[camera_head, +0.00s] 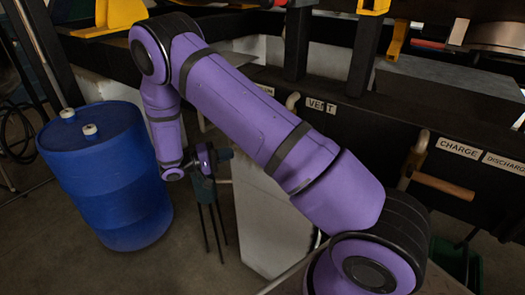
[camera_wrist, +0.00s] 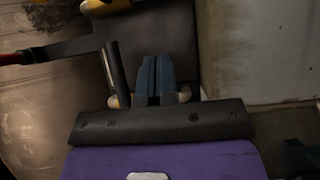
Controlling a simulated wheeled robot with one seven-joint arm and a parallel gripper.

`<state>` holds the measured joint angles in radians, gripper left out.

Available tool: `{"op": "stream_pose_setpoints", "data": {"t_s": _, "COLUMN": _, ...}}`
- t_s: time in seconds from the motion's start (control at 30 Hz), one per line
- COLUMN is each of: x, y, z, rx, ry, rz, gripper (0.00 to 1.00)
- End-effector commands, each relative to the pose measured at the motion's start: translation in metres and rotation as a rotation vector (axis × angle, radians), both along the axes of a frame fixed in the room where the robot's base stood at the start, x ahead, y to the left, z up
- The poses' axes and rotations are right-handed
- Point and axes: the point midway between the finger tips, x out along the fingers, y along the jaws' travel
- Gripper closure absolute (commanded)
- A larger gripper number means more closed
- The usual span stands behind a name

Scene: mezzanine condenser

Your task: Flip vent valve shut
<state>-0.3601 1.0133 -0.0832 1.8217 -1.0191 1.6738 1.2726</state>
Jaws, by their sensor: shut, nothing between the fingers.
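The VENT label (camera_head: 321,105) is on the dark panel in the head view, right of my purple arm. A beige bent pipe (camera_head: 292,101) stands just left of it. My arm covers the area below, and I cannot make out the vent valve's handle or its position. My gripper (camera_head: 225,154) is small in the head view, below the arm and left of the pale cabinet. In the wrist view its blue fingers (camera_wrist: 154,62) are together and empty. A dark bar (camera_wrist: 117,75) stands beside them; whether it belongs to the valve is unclear.
A blue drum (camera_head: 105,175) stands at left. A pale cabinet (camera_head: 265,210) is below my arm. CHARGE (camera_head: 458,148) and DISCHARGE (camera_head: 503,162) labels are at right, with a wooden handle (camera_head: 442,185) below CHARGE. The wrist view shows a red-ended handle (camera_wrist: 16,58) at left.

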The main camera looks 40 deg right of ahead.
Motion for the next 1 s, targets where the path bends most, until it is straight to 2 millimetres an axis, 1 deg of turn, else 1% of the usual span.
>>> {"op": "stream_pose_setpoints", "data": {"t_s": 0.13, "x": -0.002, "y": -0.009, "z": 0.0, "rx": 0.0, "ry": 0.001, "rz": -0.002, "gripper": 1.0}}
{"op": "stream_pose_setpoints", "data": {"t_s": 0.27, "x": -0.007, "y": -0.027, "z": 0.0, "rx": 0.001, "ry": 0.001, "rz": -0.004, "gripper": 1.0}}
{"op": "stream_pose_setpoints", "data": {"t_s": 0.6, "x": -0.022, "y": -0.089, "z": 0.0, "rx": 0.0, "ry": 0.002, "rz": -0.005, "gripper": 1.0}}
{"op": "stream_pose_setpoints", "data": {"t_s": 0.67, "x": -0.025, "y": -0.098, "z": 0.0, "rx": 0.001, "ry": 0.001, "rz": -0.004, "gripper": 1.0}}
{"op": "stream_pose_setpoints", "data": {"t_s": 0.8, "x": -0.042, "y": -0.109, "z": 0.0, "rx": 0.001, "ry": 0.002, "rz": -0.001, "gripper": 1.0}}
{"op": "stream_pose_setpoints", "data": {"t_s": 1.0, "x": -0.055, "y": -0.116, "z": 0.001, "rx": 0.001, "ry": 0.0, "rz": -0.001, "gripper": 1.0}}
